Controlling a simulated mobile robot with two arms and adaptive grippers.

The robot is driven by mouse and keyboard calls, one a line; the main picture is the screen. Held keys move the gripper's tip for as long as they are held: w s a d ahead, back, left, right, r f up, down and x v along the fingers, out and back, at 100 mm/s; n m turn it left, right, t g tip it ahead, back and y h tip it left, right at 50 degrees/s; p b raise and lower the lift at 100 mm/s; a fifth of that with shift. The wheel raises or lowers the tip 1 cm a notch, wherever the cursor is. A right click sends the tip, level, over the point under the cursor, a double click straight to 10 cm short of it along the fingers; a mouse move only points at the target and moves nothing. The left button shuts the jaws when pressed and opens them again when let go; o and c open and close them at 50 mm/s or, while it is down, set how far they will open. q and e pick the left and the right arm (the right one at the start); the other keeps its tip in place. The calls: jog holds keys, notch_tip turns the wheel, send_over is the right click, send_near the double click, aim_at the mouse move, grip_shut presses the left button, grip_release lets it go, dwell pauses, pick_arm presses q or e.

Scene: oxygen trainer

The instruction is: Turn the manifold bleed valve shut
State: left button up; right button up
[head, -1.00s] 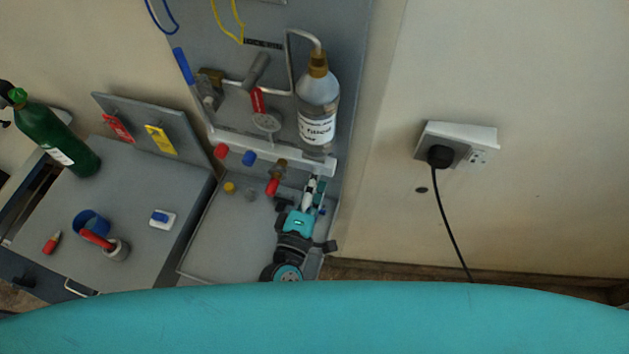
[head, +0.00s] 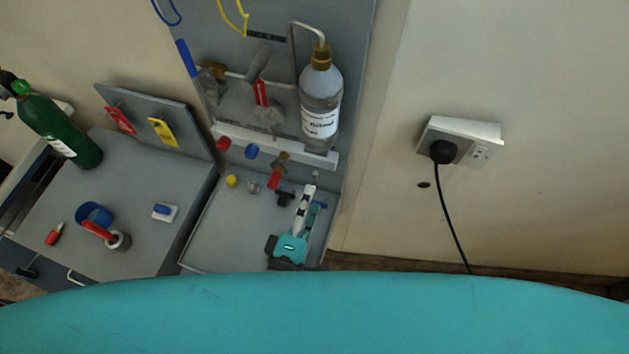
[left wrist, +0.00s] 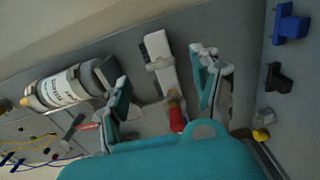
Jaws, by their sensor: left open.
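A small valve with a red handle (head: 274,180) on a brass body (head: 283,159) sits at the lower edge of the white manifold rail (head: 250,140); I take it for the bleed valve. In the left wrist view its red handle (left wrist: 178,118) shows between the two fingers. My left gripper (head: 308,195) is open and empty, to the right of the valve in the head view. In the left wrist view the open gripper (left wrist: 162,72) has one finger on each side of the rail's end. I cannot tell whether it touches anything. My right gripper is not in view.
A labelled bottle (head: 320,105) stands above the rail. A red-handled lever (head: 261,93) is on the panel. A yellow fitting (head: 231,181), a grey one (head: 252,187) and a black one (head: 285,198) sit in a row at the tray (head: 220,230). A side bench (head: 140,245) is left.

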pick_arm(q)
jog(key=v, duration=0.5)
jog(key=shift+s+a, duration=0.1)
jog(key=shift+s, duration=0.15)
dwell(0.3)
